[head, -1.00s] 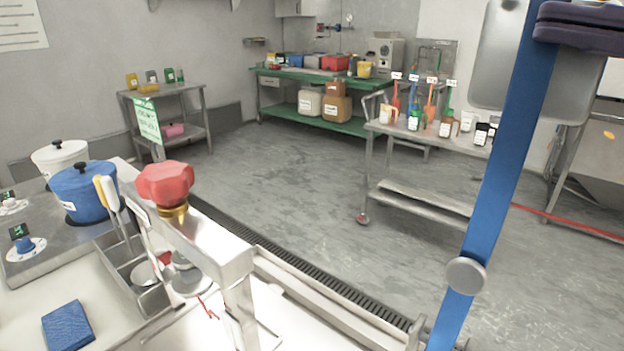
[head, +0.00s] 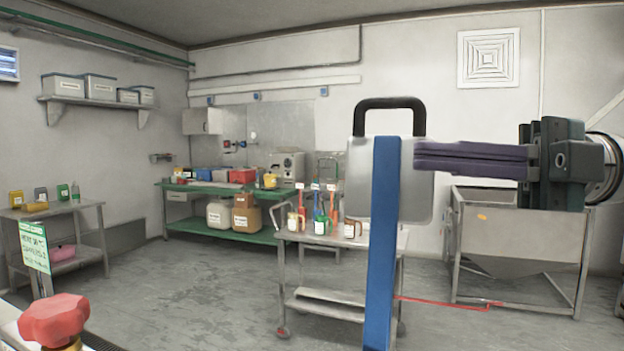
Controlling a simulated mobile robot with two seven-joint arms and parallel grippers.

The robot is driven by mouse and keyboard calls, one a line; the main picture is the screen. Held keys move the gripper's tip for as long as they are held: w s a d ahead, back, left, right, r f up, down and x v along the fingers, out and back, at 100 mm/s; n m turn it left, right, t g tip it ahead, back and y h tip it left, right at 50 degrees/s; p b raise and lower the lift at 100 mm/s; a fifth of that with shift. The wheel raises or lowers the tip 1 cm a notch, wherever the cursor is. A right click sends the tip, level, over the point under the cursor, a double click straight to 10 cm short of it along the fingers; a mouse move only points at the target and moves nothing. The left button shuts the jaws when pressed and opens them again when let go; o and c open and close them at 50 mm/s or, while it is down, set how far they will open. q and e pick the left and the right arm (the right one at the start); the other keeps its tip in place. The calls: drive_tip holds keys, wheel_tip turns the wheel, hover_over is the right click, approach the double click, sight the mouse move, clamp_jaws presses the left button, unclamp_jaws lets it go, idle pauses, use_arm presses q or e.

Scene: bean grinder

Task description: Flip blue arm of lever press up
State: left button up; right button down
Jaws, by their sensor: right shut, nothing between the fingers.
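The blue arm (head: 382,250) of the lever press stands nearly upright right of centre in the head view. Its lower end runs out of the bottom of the picture. My right gripper (head: 418,160) comes in from the right, with its dark purple fingers shut and nothing between them. A red knob (head: 55,318) shows at the bottom left. My left gripper is not in view.
A grey panel with a black handle (head: 390,103) shows behind the blue arm. A metal trolley (head: 300,238) with several bottles stands beyond it. A steel hopper (head: 520,225) is at the right, a green bench (head: 262,238) at the back. Open floor lies between.

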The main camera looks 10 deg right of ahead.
drive_tip(key=b+v, duration=0.2)
drive_tip(key=v, duration=0.4)
drive_tip(key=shift+d+r, duration=0.25)
drive_tip(key=shift+d, duration=0.05)
drive_tip(key=shift+s, duration=0.1)
